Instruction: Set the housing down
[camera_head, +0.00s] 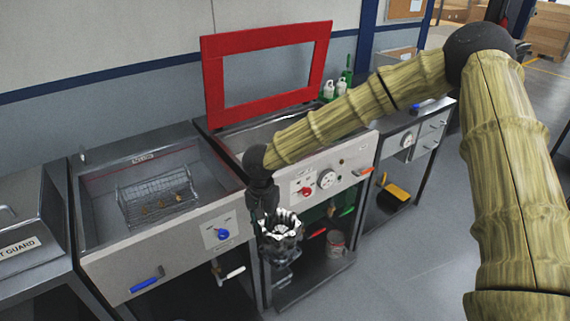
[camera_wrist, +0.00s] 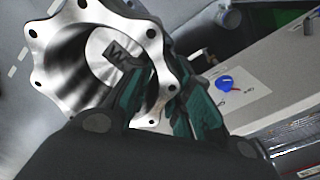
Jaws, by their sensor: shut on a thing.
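The housing (camera_head: 281,233) is a shiny metal cylinder with a scalloped, holed flange. It hangs in the air in front of the middle machine's front panel, below my wrist. In the wrist view the housing (camera_wrist: 88,55) fills the upper left, its open bore facing the camera and a dark letter mark inside. My gripper (camera_wrist: 165,100) has green-padded fingers shut on the housing's wall, one finger inside the bore and one outside. In the head view my gripper (camera_head: 265,208) is small and dark, and its fingertips are hard to make out.
A sink-like basin (camera_head: 105,213) holding a wire basket (camera_head: 157,198) with small brownish parts stands at left. The middle machine has a raised red-framed lid (camera_head: 206,75). A lower shelf (camera_head: 310,276) holds a can (camera_head: 335,243). Open floor (camera_head: 415,255) lies at right.

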